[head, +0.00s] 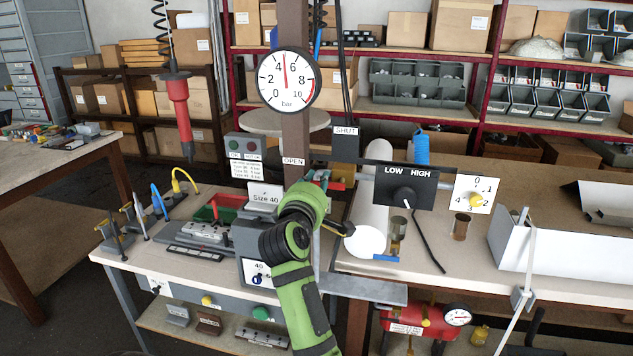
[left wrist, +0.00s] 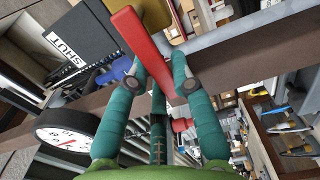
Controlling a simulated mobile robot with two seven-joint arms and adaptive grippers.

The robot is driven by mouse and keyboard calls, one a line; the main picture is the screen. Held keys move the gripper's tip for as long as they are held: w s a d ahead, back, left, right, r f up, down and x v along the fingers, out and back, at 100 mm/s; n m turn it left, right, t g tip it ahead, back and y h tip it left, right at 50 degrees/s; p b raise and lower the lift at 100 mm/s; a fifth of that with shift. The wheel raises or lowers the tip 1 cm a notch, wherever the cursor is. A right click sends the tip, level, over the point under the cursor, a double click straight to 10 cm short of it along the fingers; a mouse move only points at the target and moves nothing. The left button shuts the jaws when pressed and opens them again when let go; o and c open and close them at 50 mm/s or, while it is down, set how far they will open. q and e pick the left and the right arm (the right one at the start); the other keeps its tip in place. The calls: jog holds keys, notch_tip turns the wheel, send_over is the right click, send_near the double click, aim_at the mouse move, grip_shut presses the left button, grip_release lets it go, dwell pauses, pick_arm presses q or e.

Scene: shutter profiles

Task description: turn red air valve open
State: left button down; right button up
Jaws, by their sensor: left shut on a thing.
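The red valve lever (left wrist: 141,43) lies between the teal fingers of my left gripper (left wrist: 160,76) in the left wrist view, and the fingers are shut on it. In the head view only a small red part of the lever (head: 338,178) shows behind my green left arm, and the gripper (head: 320,180) is mostly hidden. An OPEN label (head: 293,161) is on the brown post left of the lever, and a SHUT label (head: 345,130) is above it. Whether the lever points to OPEN or SHUT is unclear. My right gripper is not in view.
A pressure gauge (head: 287,79) on the brown post (head: 295,135) reads about 5 bar. A red tool (head: 179,105) hangs at left. A LOW/HIGH panel (head: 404,187), a white dial (head: 473,191) and a white roll (head: 367,200) stand to the right.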

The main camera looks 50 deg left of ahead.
pick_arm(q)
jog(key=c, duration=1)
grip_release()
jog(key=shift+w, duration=0.1)
jog(key=shift+c, duration=0.2)
notch_tip(320, 180, up, 10)
